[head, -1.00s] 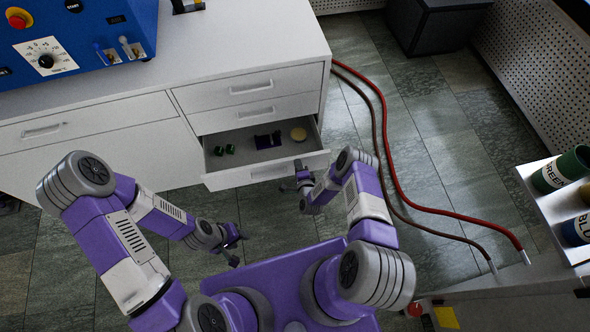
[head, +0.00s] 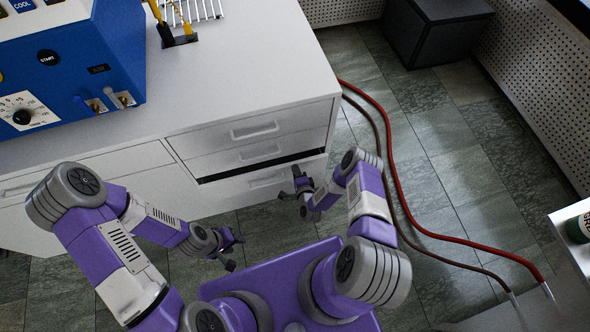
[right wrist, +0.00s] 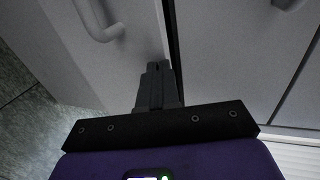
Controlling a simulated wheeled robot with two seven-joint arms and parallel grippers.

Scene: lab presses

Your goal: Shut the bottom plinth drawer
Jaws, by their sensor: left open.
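The bottom plinth drawer (head: 235,191) is pushed almost all the way in. A thin dark gap shows above its front, and its contents are hidden. My right gripper (head: 299,183) is at the right part of the drawer front, beside the handle. In the right wrist view, its fingers (right wrist: 155,85) are together and empty, close to the drawer's edge and the dark gap; I cannot tell whether they touch. The drawer handle (right wrist: 100,24) is at the upper left there. My left gripper (head: 231,249) is open and empty, low over the floor, away from the drawer.
The two drawers above (head: 226,136) are shut. A blue machine (head: 75,65) and a small rack (head: 180,38) stand on the white counter. Red and brown hoses (head: 395,170) lie on the floor to the right. A dark box (head: 436,30) stands behind.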

